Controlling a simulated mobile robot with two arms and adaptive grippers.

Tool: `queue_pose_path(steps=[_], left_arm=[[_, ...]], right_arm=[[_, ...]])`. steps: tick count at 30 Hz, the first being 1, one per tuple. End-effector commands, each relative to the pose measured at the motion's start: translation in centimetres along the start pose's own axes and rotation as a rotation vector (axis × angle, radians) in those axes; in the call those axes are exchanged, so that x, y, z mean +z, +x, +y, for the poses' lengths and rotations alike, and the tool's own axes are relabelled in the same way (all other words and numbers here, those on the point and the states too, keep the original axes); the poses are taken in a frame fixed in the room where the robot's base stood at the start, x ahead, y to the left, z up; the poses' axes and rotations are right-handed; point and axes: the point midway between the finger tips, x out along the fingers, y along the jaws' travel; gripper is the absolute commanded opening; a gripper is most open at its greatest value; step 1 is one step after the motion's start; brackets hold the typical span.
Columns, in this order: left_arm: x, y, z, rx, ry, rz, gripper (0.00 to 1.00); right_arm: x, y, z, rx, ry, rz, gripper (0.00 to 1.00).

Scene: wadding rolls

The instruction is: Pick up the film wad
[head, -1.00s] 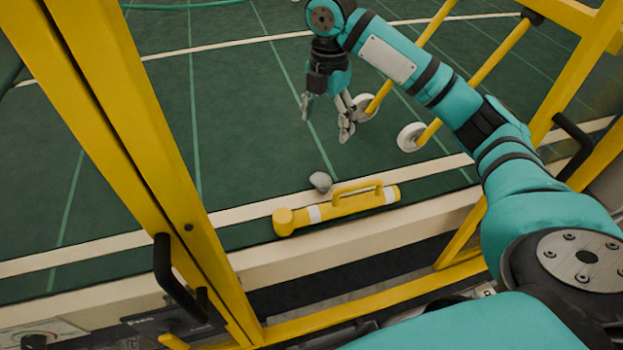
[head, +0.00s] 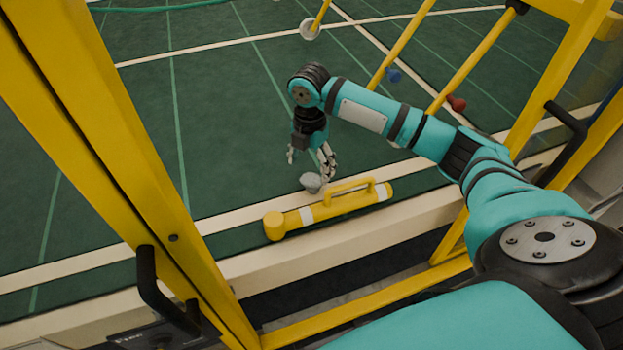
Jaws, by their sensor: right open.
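The film wad looks like a small grey-white crumpled lump (head: 311,183). It lies on the green floor by the cream line, just behind a yellow cylinder. My right gripper (head: 309,165) points down just above and behind the wad in the picture. Its fingers are spread and hold nothing. One finger overlaps the wad's right side in the picture; I cannot tell whether it touches. My left gripper is out of view.
The yellow cylinder with a handle and white bands (head: 330,208) lies right in front of the wad. A yellow frame post (head: 120,160) stands at left, and yellow bars (head: 470,70) stand at right. The green floor behind is open.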

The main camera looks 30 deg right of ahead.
Motion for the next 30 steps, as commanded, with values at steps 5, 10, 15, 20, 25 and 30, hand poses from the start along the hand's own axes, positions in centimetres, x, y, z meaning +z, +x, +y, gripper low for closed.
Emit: queue_pose_path(steps=[5,10,15,20,25,30], left_arm=[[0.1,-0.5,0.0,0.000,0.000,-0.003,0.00],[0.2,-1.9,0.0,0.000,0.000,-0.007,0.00],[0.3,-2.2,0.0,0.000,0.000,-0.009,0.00],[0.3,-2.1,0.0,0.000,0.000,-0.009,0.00],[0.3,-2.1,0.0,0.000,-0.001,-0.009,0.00],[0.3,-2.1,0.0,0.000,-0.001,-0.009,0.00]], right_arm=[[0.1,0.9,0.0,-0.001,0.000,0.001,0.78],[0.8,3.2,0.0,-0.005,0.001,0.001,0.78],[0.8,5.4,0.0,-0.001,0.000,0.000,0.78],[0.8,5.8,0.1,0.001,-0.001,-0.001,0.78],[0.8,5.8,0.1,0.001,-0.001,-0.001,0.71],[0.8,5.7,0.1,0.001,-0.001,-0.001,0.48]])
